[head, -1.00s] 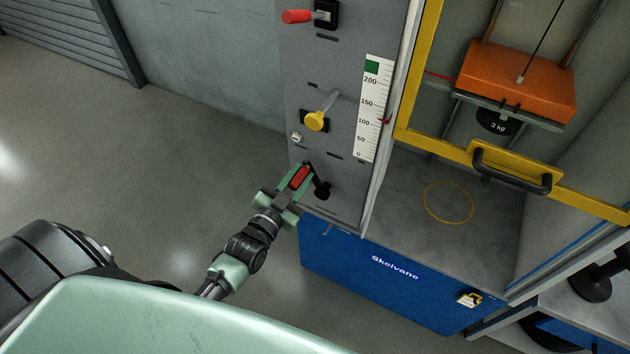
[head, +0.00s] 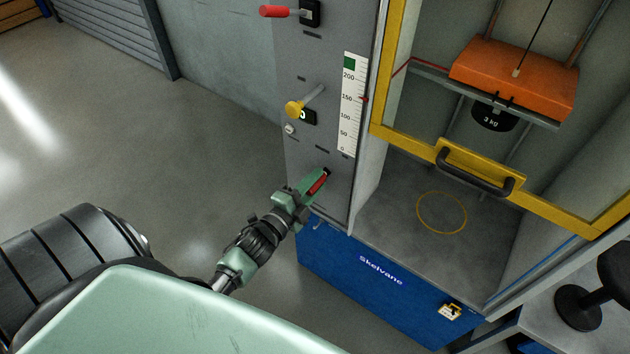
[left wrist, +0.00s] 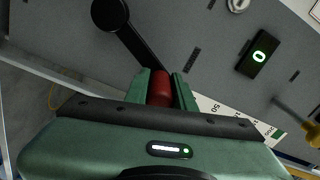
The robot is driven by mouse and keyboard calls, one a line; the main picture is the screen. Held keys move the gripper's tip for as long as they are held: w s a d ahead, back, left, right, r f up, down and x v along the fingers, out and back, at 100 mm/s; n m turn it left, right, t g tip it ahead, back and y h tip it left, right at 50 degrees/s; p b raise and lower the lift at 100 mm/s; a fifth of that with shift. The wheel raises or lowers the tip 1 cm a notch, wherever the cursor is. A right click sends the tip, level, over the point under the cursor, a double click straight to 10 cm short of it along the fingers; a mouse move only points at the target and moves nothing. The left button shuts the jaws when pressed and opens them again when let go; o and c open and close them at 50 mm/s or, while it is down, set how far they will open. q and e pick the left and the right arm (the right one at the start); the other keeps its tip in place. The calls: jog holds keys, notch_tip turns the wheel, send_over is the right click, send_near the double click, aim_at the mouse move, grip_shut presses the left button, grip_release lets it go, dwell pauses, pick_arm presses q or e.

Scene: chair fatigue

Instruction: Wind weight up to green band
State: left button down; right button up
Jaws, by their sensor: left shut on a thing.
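My left gripper (head: 316,184) is shut on the red crank handle (left wrist: 161,88), low on the grey panel. The black crank arm (left wrist: 140,42) runs from the handle up-left to its hub in the left wrist view; in the head view the gripper mostly hides it. The orange weight block (head: 514,78), with a black 3 kg disc (head: 493,117) under it, hangs on a cable inside the yellow-framed cabinet. A red pointer (head: 365,100) stands at about 150 on the white scale (head: 352,110). The green band (head: 349,63) is above 200. My right gripper is out of view.
A yellow-knobbed lever (head: 295,110) and a red-handled lever (head: 279,11) stick out of the panel above the crank. A small display (left wrist: 258,58) shows a green 0. The yellow guard frame (head: 412,142) is right of the panel. The floor at left is clear.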

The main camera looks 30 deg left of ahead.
pick_arm(q)
jog(key=shift+d+f+m, duration=0.4)
jog(key=shift+d+m, duration=0.1)
jog(key=shift+d, duration=0.1)
jog(key=d+f+m+b, duration=0.4)
jog(key=f+m+b, duration=0.4)
jog(key=m+b, duration=0.3)
jog(key=shift+s+f+m+b, duration=0.15)
jog(key=shift+f+m+b, duration=0.15)
jog(key=shift+b, duration=0.25)
jog(key=c, duration=1.3)
grip_release()
jog(key=shift+o, duration=0.6)
jog(key=shift+r, duration=0.15)
jog(key=shift+a, duration=0.1)
